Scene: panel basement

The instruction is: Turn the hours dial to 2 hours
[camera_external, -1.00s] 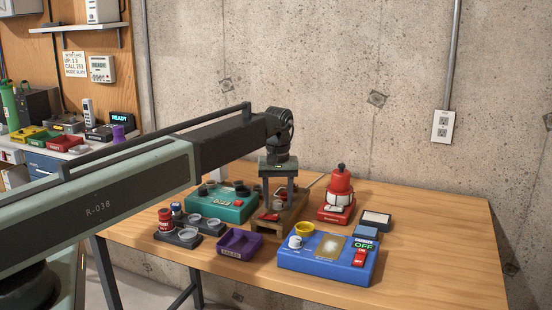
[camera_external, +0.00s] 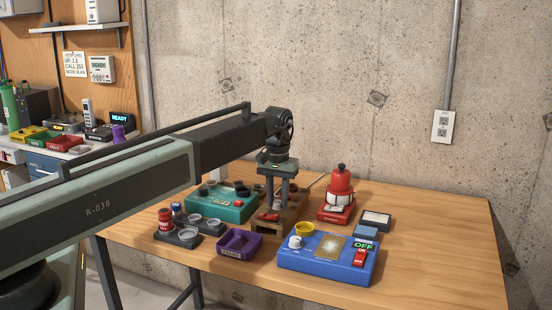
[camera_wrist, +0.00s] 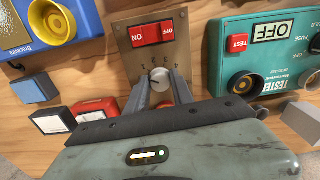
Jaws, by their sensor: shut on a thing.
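The hours dial (camera_wrist: 159,76) is a pale round knob with a dark pointer line, on a brown metal plate (camera_wrist: 126,42). My gripper (camera_wrist: 162,84) is shut on the dial, one finger on each side. In the outside view my gripper (camera_external: 276,202) points straight down over the wooden stand (camera_external: 291,222) that bears the plate, and its fingers mostly hide the dial. A red ON/OFF switch (camera_wrist: 152,33) sits on the same plate.
A teal tester box (camera_external: 222,207) stands left of the stand. A blue box (camera_external: 318,268) with a yellow ring and a red switch is in front, to the right. A purple tray (camera_external: 239,246) is in front. A red device (camera_external: 340,186) stands behind right. The table's right side is clear.

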